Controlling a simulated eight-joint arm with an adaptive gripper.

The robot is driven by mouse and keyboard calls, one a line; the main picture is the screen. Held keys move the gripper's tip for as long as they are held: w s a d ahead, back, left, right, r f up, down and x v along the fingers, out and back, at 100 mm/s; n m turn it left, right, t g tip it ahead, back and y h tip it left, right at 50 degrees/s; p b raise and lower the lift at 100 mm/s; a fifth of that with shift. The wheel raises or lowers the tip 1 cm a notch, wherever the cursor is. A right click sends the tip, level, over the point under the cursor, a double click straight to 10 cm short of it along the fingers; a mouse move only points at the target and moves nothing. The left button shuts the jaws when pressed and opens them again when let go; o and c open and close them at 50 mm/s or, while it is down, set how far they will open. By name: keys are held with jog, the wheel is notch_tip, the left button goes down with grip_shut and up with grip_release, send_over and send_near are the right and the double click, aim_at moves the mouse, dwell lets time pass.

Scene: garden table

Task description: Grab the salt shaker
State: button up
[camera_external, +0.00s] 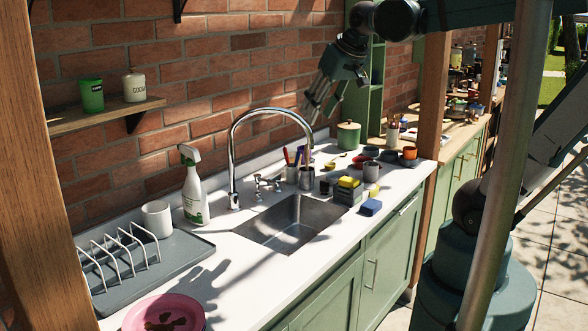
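I cannot pick out a salt shaker for certain. Several small items stand on the white counter (216,275) right of the sink, too small to name surely. Among them are a small dark item (325,187) and a metal cup (307,178). My gripper (317,112) hangs in the air above the back of the counter, in front of the brick wall and near the tap's top in the picture. Its fingers point down and look apart, with nothing visible between them.
A tall curved tap (232,150) rises behind the sink (290,232). A spray bottle (194,187), a white mug (157,219), a dish rack (120,258) and pink plates (163,312) are at left. Sponges (348,190), a blue block (371,207) and a green canister (348,135) are at right.

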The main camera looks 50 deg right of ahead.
jog(key=w+d+r+m+g+h, duration=0.1)
jog(key=w+d+r+m, duration=0.2)
jog(key=w+d, duration=0.45)
jog(key=m+g+h+p, duration=0.2)
jog(key=m+g+p, duration=0.2)
jog(key=m, duration=0.7)
send_over(311, 158)
jog(key=a, duration=0.2)
notch_tip(311, 158, down, 8)
notch_tip(311, 158, down, 21)
jog(key=shift+s+a+f, duration=0.15)
jog(key=shift+s+a, duration=0.05)
jog(key=shift+a, duration=0.05)
jog(key=shift+f, duration=0.1)
jog(key=shift+x, duration=1.25)
jog(key=shift+d, duration=0.1)
